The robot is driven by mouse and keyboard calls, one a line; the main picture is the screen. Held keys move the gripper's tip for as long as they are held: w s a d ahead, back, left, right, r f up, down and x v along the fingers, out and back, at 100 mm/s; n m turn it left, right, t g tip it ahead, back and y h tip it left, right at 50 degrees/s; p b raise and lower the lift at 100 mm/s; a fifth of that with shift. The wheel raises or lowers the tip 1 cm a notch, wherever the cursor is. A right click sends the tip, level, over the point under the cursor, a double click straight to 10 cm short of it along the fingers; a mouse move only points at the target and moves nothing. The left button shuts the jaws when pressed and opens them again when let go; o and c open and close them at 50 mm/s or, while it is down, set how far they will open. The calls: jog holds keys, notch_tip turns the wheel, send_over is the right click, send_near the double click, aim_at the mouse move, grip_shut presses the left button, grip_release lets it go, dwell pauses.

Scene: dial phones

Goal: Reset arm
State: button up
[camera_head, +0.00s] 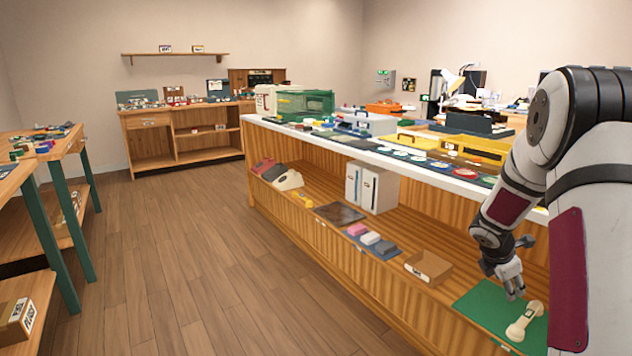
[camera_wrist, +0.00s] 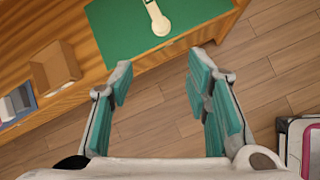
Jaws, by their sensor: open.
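My gripper (camera_head: 512,284) hangs at the end of my arm at the right of the head view, near the lower shelf of the long counter. In the wrist view my gripper (camera_wrist: 158,92) shows two teal-padded fingers spread wide with nothing between them. A cream handset-like object (camera_head: 523,321) lies on a green mat (camera_head: 483,307) on that shelf, below my gripper in the head view. The handset also shows in the wrist view (camera_wrist: 158,20), beyond the fingertips and apart from them, on the green mat (camera_wrist: 112,32).
The counter's white top (camera_head: 335,147) is crowded with items. On its lower shelf stand an open cardboard box (camera_head: 428,268), white binders (camera_head: 371,187) and several small blocks. A wooden table (camera_head: 30,170) stands at left. The wooden floor (camera_head: 190,265) between is clear.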

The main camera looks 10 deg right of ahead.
jog(key=s+a+r+m+y, duration=0.1)
jog(key=s+a+r+m, duration=0.45)
jog(key=a+r, duration=0.4)
jog(key=s+a+r+m, duration=0.5)
jog(key=s+a+r, duration=0.2)
jog(key=a+r, duration=0.3)
jog(key=s+a+f+m+g+y, duration=0.15)
jog(key=s+a+m+y, duration=0.5)
jog(key=s+a, duration=1.6)
notch_tip(320, 180, up, 31)
jog(key=s+d+t+p, duration=0.1)
jog(key=t+p, duration=0.3)
jog(key=p, duration=2.5)
jog(key=shift+d+f+h, duration=0.15)
jog(key=shift+d+h, duration=0.2)
